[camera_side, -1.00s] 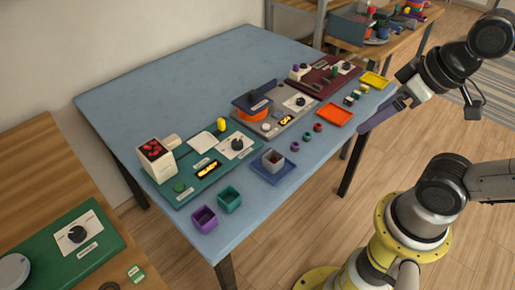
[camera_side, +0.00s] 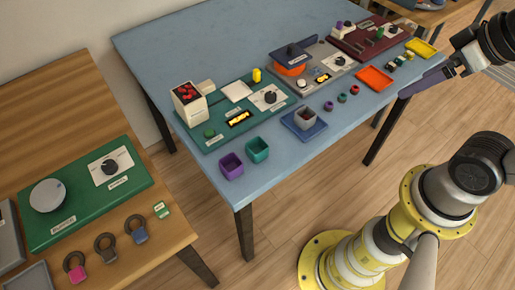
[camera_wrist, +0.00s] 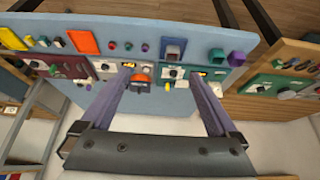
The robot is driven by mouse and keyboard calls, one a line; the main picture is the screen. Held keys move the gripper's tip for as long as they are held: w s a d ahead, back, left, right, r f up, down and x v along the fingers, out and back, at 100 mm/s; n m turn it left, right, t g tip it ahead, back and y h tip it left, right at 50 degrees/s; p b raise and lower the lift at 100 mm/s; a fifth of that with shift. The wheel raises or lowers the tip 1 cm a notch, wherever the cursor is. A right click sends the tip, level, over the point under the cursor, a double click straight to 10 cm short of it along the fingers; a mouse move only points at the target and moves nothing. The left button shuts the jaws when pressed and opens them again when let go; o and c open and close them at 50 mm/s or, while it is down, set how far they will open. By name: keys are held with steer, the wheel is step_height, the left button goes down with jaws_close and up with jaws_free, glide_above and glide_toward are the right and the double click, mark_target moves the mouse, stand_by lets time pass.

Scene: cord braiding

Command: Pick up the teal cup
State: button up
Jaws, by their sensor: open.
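The teal cup (camera_side: 257,149) stands upright near the front edge of the blue table, between the purple cup (camera_side: 231,166) and the grey cup (camera_side: 305,119) in its blue tray. In the wrist view the teal cup (camera_wrist: 215,56) is right of centre, toward the top, outside the fingers. My gripper (camera_side: 412,92) is at the right in the side view, well away from the cup. In the wrist view my gripper (camera_wrist: 158,74) is open, its two fingers wide apart with nothing held between them.
A green panel (camera_side: 217,142) with a white box and knobs stands behind the cups. Small cups (camera_side: 342,98), an orange tray (camera_side: 375,78) and a yellow tray (camera_side: 421,48) lie farther right. A wooden table (camera_side: 50,105) stands left. Bare blue table (camera_side: 190,50) lies at the back.

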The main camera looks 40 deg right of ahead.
steer(key=w+a+r+m, duration=0.1)
steer(key=w+r+m, duration=0.45)
steer(key=m, duration=0.55)
steer(key=m+g, duration=0.6)
steer(key=m, duration=0.1)
glide_above(257, 146)
steer(key=s+a, duration=0.1)
steer(key=s, duration=0.1)
step_height(257, 146, down, 18)
steer(key=r, duration=0.1)
steer(key=f, duration=0.8)
steer(key=shift+w+a+f, duration=0.1)
steer(key=shift+w+f, duration=0.1)
steer(key=shift+f, duration=0.05)
steer(key=shift+s+a+f, duration=0.1)
steer(key=shift+f, duration=1.25)
steer(key=shift+s+f, duration=0.1)
steer(key=shift+f, duration=1.2)
